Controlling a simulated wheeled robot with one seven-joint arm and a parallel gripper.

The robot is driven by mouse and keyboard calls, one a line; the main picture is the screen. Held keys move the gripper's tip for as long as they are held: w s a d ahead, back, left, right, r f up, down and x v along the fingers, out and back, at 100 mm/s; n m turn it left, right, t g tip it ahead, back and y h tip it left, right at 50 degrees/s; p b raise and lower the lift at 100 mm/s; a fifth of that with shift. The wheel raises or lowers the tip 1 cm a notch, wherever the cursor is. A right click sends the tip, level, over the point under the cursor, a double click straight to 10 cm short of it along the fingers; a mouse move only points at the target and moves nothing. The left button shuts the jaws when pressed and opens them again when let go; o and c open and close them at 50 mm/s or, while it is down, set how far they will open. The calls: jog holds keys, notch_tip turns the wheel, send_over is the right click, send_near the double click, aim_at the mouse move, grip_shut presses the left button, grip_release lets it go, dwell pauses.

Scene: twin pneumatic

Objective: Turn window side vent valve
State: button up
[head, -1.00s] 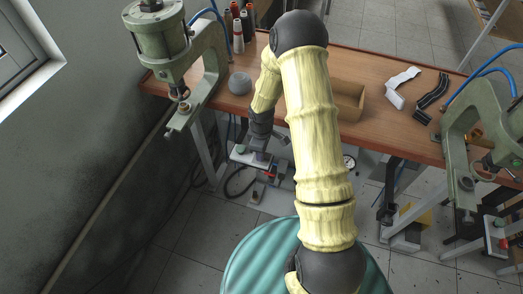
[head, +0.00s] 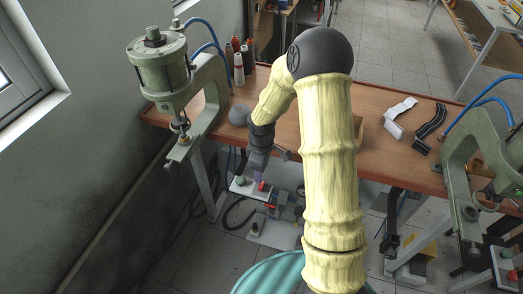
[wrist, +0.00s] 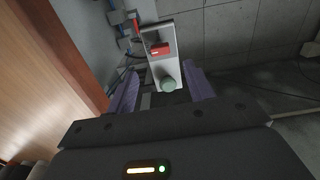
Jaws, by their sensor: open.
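On the window side, a pale control box (head: 249,190) hangs under the left end of the bench, with a green button (head: 239,181) and a red lever (head: 262,186). In the wrist view the red lever (wrist: 160,49) lies across the box face, beyond the green button (wrist: 168,85). I cannot tell which red part is the vent valve. My gripper (wrist: 164,76) is open, its purple fingers to either side of the button, with no contact clear. In the head view my gripper (head: 257,172) is over the box.
The wooden bench (head: 380,160) edge is close on the left in the wrist view. A green press (head: 160,65) stands at the bench's left end, another (head: 460,150) at right. Pneumatic parts and a hose (head: 240,215) lie below the box. Floor shows to the right in the wrist view.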

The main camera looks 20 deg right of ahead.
notch_tip(320, 180, up, 9)
jog(key=shift+r, duration=0.15)
dwell(0.5)
jog(key=s+r+m+t, duration=0.1)
jog(key=s+r+m, duration=0.1)
jog(key=s+m, duration=0.3)
jog(key=s+r+m+t, duration=0.1)
jog(key=s+r+m, duration=0.2)
jog(key=s+m, duration=0.3)
jog(key=s, duration=0.4)
jog(key=shift+s+t, duration=0.3)
jog(key=shift+s, duration=0.1)
jog(key=shift+r, duration=0.1)
jog(key=shift+c, duration=0.4)
